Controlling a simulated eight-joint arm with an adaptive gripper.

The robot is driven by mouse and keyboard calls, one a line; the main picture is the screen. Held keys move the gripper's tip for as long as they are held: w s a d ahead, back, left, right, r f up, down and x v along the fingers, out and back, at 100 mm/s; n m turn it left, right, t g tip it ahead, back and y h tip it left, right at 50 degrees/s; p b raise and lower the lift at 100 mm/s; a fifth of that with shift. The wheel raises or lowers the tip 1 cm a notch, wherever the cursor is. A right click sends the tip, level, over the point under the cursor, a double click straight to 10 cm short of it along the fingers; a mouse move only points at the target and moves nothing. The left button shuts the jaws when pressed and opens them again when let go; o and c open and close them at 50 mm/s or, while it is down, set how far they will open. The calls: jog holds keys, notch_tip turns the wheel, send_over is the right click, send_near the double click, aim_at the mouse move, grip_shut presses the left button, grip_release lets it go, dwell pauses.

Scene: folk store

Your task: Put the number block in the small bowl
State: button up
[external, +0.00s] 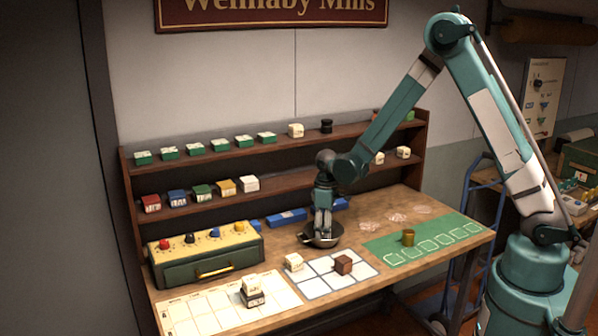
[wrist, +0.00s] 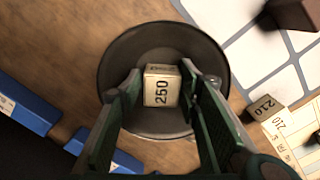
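The small bowl is a dark round dish (external: 308,241) on the table; it also shows in the wrist view (wrist: 122,58). A cream number block marked 250 (wrist: 161,91) is within the bowl's outline in the wrist view, between my fingers. My gripper (external: 322,236) points down over the bowl. In the wrist view my gripper (wrist: 160,82) has one finger on each side of the block, very close to its sides. Whether the fingers press on it, and whether it rests on the bowl's floor, I cannot tell. In the external view the block is hidden.
A white grid mat (external: 318,283) holds a brown block (external: 343,264) and a cream block (external: 293,262) at its edge. A green drawer box (external: 207,262) stands left. A green mat (external: 440,232) with a brass cylinder (external: 408,238) lies right. Shelves stand behind.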

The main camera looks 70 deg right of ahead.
notch_tip(320, 180, up, 12)
jog(key=shift+f, duration=0.15)
dwell(0.6)
dwell(0.3)
jog(key=s+a+r+t, duration=0.2)
jog(key=s+a+r, duration=0.45)
jog(key=r, duration=0.25)
jog(key=s+a+r+t, duration=0.1)
jog(key=s+a+r, duration=0.4)
jog(key=a+r, duration=0.35)
jog(key=s+a+r+t, duration=0.2)
jog(key=s+a, duration=0.3)
jog(key=s, duration=0.3)
jog(key=s+a+r+t, duration=0.2)
jog(key=s+a, duration=0.3)
jog(key=s, duration=0.4)
jog(key=shift+s, duration=0.15)
